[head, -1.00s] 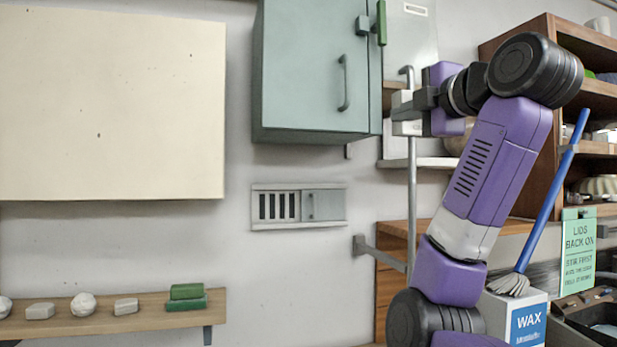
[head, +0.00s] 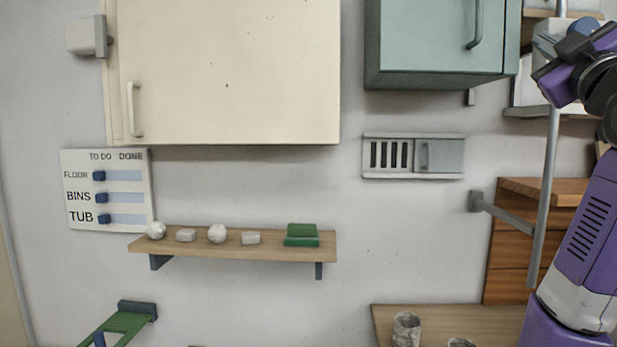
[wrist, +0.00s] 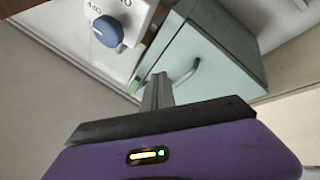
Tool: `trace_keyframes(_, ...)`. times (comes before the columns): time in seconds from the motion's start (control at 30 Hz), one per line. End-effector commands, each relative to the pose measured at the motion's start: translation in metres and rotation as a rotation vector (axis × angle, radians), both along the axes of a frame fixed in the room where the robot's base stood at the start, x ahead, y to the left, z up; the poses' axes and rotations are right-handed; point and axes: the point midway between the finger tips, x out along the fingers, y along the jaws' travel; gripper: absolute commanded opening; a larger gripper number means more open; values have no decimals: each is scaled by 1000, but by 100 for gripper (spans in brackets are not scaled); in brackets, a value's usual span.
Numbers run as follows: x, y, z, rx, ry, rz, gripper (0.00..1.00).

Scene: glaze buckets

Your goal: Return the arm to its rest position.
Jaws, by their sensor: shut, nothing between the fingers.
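My gripper (wrist: 158,92) shows in the wrist view as grey fingers closed together, with nothing between them. In the head view the purple gripper (head: 556,85) is at the upper right, in front of the wall, below and right of the blue-green cabinet (head: 440,40). My arm is bent along the right edge and partly cut off by it. In the wrist view the fingers overlap the lower part of the cabinet (wrist: 225,60) and its handle in the picture; I cannot tell how far away it is.
A white box with a blue knob (wrist: 107,31) is near the gripper in the wrist view. A grey vertical pole (head: 545,200) stands close left of my arm. A wooden shelf (head: 200,243) holds stones and green blocks. A wooden top (head: 455,320) with cups is below.

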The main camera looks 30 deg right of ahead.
Motion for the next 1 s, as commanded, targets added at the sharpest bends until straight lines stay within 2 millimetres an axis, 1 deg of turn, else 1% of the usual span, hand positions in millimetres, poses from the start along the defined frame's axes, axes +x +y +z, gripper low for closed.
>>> trace_keyframes(0.03,12,1,-24,28,-22,24,0)
trace_keyframes(0.17,31,11,-74,86,-96,91,0)
trace_keyframes(0.2,37,16,-91,104,-113,112,0)
trace_keyframes(0.27,44,23,-115,130,-138,146,0)
trace_keyframes(0.3,48,29,-131,147,-152,166,0)
trace_keyframes(0.37,53,38,-156,172,-170,198,0)
trace_keyframes(0.5,61,64,-213,233,-202,276,0)
trace_keyframes(0.57,62,76,-238,258,-210,308,0)
trace_keyframes(0.6,63,84,-254,276,-215,329,0)
trace_keyframes(0.67,61,97,-277,302,-221,360,0)
trace_keyframes(0.7,60,106,-294,321,-222,382,0)
trace_keyframes(0.77,57,120,-316,349,-223,413,0)
trace_keyframes(0.8,55,130,-331,368,-223,434,0)
trace_keyframes(0.87,50,145,-354,396,-220,466,0)
trace_keyframes(1.0,33,179,-402,466,-206,533,0)
